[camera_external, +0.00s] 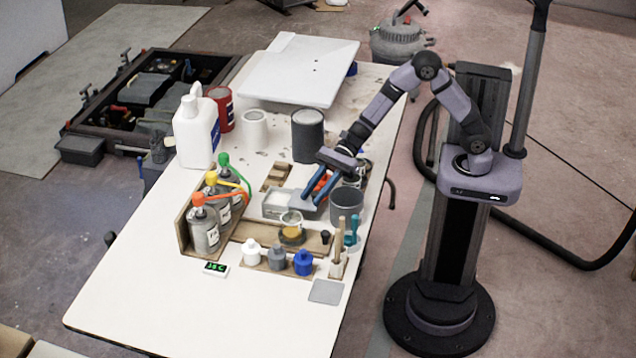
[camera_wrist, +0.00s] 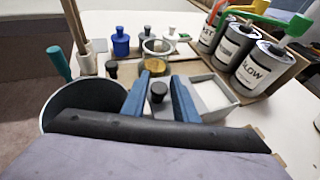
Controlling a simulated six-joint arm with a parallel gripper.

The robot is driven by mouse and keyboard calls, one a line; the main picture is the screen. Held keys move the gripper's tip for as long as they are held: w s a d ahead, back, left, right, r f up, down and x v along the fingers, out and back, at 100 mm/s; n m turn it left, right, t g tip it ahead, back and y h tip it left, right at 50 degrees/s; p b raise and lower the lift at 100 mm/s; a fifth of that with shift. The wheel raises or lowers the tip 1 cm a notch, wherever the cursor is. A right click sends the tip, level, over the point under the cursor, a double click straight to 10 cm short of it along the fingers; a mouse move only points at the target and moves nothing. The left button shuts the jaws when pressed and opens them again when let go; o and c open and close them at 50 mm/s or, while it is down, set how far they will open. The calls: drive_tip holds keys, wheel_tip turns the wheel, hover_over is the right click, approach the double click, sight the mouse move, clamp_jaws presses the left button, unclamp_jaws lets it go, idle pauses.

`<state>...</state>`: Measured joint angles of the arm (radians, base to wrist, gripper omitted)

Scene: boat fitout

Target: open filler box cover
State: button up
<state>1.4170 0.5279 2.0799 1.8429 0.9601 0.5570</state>
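The filler box (camera_external: 277,205) is a small pale box on the bench, with white filler showing inside. In the wrist view, the box (camera_wrist: 212,98) is right of my fingers, its right part uncovered. Its grey cover (camera_external: 301,201) is at the box's right side in the external view and looks shifted and tilted off the opening. A black knob (camera_wrist: 158,91) stands between my blue fingers. My gripper (camera_external: 313,201) reaches down at the cover, with the fingers close on both sides of the knob, and looks shut on it. The cover's lower edge is mostly hidden.
A grey cup (camera_external: 346,206) stands close right of my gripper. A clear cup of amber liquid (camera_external: 292,229) is just in front of the box. Pump bottles (camera_external: 206,230) stand in a wooden rack at left, and small capped bottles (camera_external: 277,257) in front. The bench's near end is clear.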

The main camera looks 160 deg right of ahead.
drive_tip(key=shift+o, duration=0.7)
drive_tip(key=shift+a+f, duration=0.1)
drive_tip(key=shift+f, duration=0.05)
drive_tip(key=d+p, duration=0.2)
drive_tip(key=d, duration=0.6)
drive_tip(key=shift+r+p, duration=0.2)
drive_tip(key=shift+p, duration=0.2)
drive_tip(key=shift+s+d, duration=0.2)
drive_tip(key=shift+s, duration=0.1)
drive_tip(key=b+v, duration=0.1)
drive_tip(key=v, duration=0.6)
drive_tip(key=w+a+r+n+g+y+p, duration=0.2)
drive_tip(key=w+a+n+y, duration=0.1)
drive_tip(key=w+a+n, duration=0.45)
drive_tip(key=w+a+r+n+g+y+p, duration=0.1)
drive_tip(key=w+a+r+n+g+y, duration=0.2)
drive_tip(key=w+a, duration=0.6)
drive_tip(key=s+a+f+n+g+y, duration=0.1)
drive_tip(key=a+f+n, duration=0.2)
drive_tip(key=a+n, duration=0.3)
drive_tip(key=s+a+f+n+g+y+b, duration=0.1)
drive_tip(key=a+n, duration=0.5)
drive_tip(key=a, duration=0.8)
drive_tip(key=shift+a+f+g+b, duration=0.15)
drive_tip(key=shift+f+g+b, duration=0.15)
drive_tip(key=shift+f+g, duration=0.65)
